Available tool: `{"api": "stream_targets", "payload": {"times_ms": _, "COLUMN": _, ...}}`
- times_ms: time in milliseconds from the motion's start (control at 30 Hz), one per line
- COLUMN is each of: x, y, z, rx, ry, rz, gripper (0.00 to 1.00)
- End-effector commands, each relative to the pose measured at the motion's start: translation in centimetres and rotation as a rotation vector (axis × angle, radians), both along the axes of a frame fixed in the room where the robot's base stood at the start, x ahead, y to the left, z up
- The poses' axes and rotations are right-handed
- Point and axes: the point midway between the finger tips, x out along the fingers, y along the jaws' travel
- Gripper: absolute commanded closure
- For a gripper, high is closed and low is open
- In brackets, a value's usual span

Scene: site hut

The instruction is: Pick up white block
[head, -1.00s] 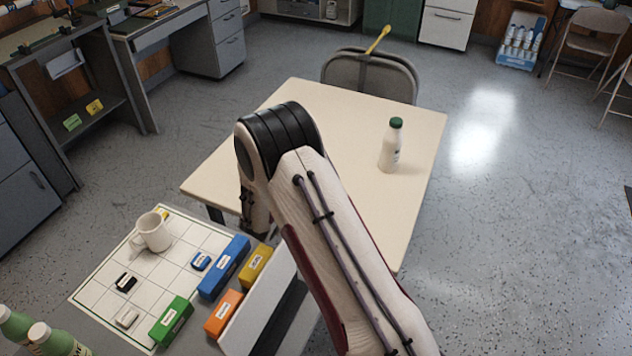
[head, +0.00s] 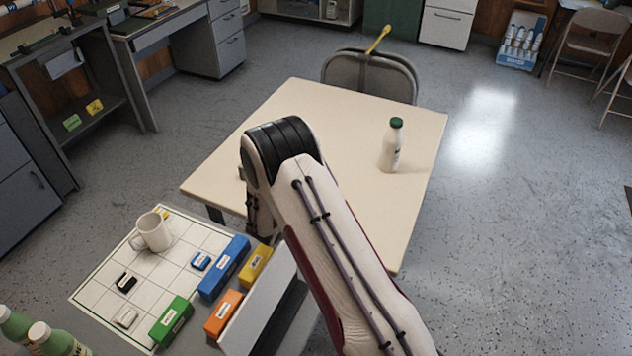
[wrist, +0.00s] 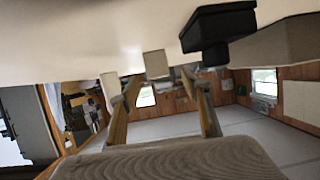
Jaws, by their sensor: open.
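The white block (head: 126,318) is a small pale piece near the front left corner of the white gridded board (head: 88,293) in the head view. A black block (head: 125,283) lies behind it, and a small blue block (head: 200,261) lies farther right on the board. My gripper (wrist: 155,88) shows in the wrist view with its two fingers apart and nothing visible between them. In the head view the gripper is hidden behind my arm, which is right of the board. I cannot make out the white block in the wrist view.
A white mug (head: 154,232) stands at the board's back. Green (head: 171,321), blue (head: 223,267), orange (head: 223,313) and yellow (head: 255,267) boxes line its right side. Green bottles (head: 55,342) stand at the front left. A cream table (head: 300,100) holds a white bottle (head: 391,148).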

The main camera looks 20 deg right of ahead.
Motion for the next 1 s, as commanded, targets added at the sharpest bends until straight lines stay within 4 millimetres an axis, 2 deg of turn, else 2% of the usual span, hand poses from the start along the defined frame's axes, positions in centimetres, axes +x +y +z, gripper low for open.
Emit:
{"api": "stream_targets", "payload": {"times_ms": 467, "x": 0.4, "y": -0.4, "z": -0.2, "rx": 0.001, "ry": -0.001, "rz": 0.000, "gripper": 0.53}}
{"api": "stream_targets", "payload": {"times_ms": 1000, "x": 3.5, "y": -3.6, "z": -1.5, "rx": 0.001, "ry": 0.000, "rz": 0.000, "gripper": 0.53}}
